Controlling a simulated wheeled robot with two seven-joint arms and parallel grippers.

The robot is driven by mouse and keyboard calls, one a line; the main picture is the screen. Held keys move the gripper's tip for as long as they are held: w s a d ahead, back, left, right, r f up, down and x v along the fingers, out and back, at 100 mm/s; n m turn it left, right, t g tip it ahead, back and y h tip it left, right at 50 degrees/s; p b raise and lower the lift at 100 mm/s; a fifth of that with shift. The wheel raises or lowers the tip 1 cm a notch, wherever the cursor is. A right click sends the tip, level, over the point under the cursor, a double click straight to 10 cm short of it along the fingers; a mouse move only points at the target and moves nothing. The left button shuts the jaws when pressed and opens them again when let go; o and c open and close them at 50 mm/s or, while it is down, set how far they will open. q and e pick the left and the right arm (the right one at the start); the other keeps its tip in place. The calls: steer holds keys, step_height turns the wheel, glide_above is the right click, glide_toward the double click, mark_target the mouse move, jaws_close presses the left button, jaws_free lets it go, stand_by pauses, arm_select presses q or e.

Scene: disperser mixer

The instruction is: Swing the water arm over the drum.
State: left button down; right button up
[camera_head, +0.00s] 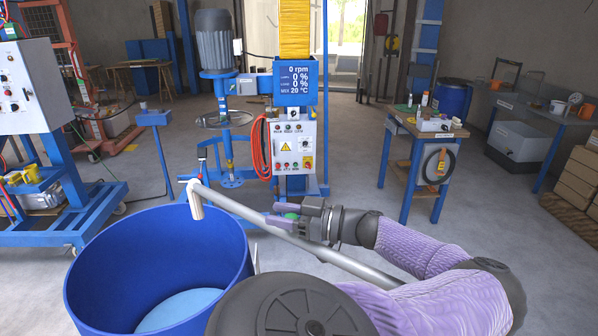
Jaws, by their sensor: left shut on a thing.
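The blue drum (95,255) stands open at the lower left, with a pale blue surface (180,310) low inside it. The water arm (240,208) is a long grey pipe slanting from the lower right up to the left. Its pale, down-turned spout (196,203) shows against the drum's far rim. I cannot tell the spout's height above the rim. My left gripper (288,221), on the purple-sleeved arm, is shut on the pipe around its middle, to the right of the drum. Its fingers are partly hidden. My right gripper is not in view.
The mixer (214,45) with its control box (293,145) stands behind the drum. A blue-framed workbench (430,128) with small items is at the right. A control cabinet (35,85) on a blue frame stands at the left.

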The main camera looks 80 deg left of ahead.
arm_select(q)
steer(key=shift+s+d+r+n+g+h, duration=0.15)
steer(key=shift+s+d+n+g+h, duration=0.35)
steer(key=shift+s+d+h, duration=0.6)
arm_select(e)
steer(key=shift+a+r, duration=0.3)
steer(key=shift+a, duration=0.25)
arm_select(q)
steer(key=shift+w+d, duration=0.1)
steer(key=shift+w, duration=0.05)
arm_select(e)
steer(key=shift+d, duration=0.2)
arm_select(q)
steer(key=c, duration=0.6)
jaws_free()
steer(key=o, duration=0.3)
steer(key=shift+d, duration=0.1)
steer(key=shift+o, duration=0.2)
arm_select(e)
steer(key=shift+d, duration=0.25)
arm_select(q)
steer(key=shift+w, duration=0.1)
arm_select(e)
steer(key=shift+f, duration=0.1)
